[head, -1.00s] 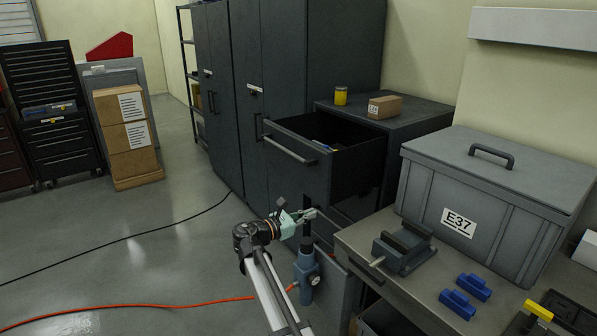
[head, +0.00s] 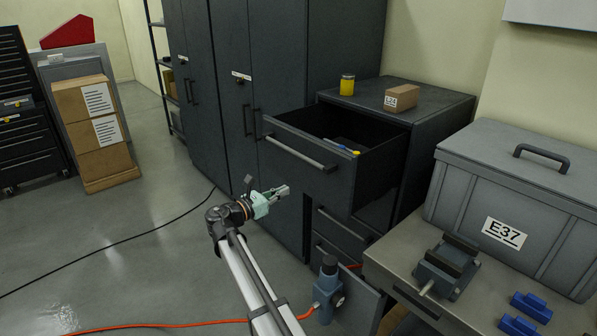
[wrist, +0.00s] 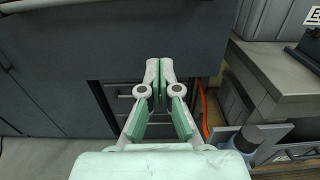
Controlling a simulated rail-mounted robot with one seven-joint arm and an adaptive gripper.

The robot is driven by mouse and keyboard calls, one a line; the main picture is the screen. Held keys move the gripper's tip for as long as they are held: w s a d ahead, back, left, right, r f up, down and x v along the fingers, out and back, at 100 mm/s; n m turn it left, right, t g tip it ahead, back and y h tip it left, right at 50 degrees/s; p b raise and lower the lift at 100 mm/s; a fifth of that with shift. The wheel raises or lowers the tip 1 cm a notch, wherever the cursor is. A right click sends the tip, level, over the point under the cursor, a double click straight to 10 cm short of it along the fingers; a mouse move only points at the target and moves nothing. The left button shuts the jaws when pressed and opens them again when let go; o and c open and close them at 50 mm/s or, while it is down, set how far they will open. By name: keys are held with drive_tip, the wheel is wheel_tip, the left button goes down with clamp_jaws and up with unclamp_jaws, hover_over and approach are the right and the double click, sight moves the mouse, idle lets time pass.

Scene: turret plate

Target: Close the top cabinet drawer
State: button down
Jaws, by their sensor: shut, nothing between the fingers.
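The top drawer (head: 318,170) of the dark grey cabinet (head: 440,108) stands pulled far out, with its long bar handle (head: 300,154) across the front. A few small items lie inside it, including a yellow one. My gripper (head: 287,190) is shut and empty, in front of the drawer front and below the handle in the head view. In the wrist view my gripper (wrist: 159,68) points at the lower part of the dark drawer front (wrist: 130,45), with the lower drawers beneath. I cannot tell whether the fingertips touch the drawer front.
A bench with a vise (head: 447,268), blue blocks (head: 532,307) and a grey E37 case (head: 520,200) stands at the right. A yellow jar (head: 347,85) and a small box (head: 402,97) sit on the cabinet.

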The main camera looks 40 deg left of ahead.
drive_tip(key=p, duration=0.4)
approach(320, 173)
drive_tip(key=w, duration=0.3)
drive_tip(key=w+d, duration=0.1)
drive_tip(key=w, duration=0.1)
drive_tip(key=shift+w, duration=0.15)
drive_tip(key=shift+w+d+p, duration=0.15)
drive_tip(key=shift+w+p, duration=0.3)
drive_tip(key=shift+w, duration=0.45)
drive_tip(key=shift+f, duration=0.1)
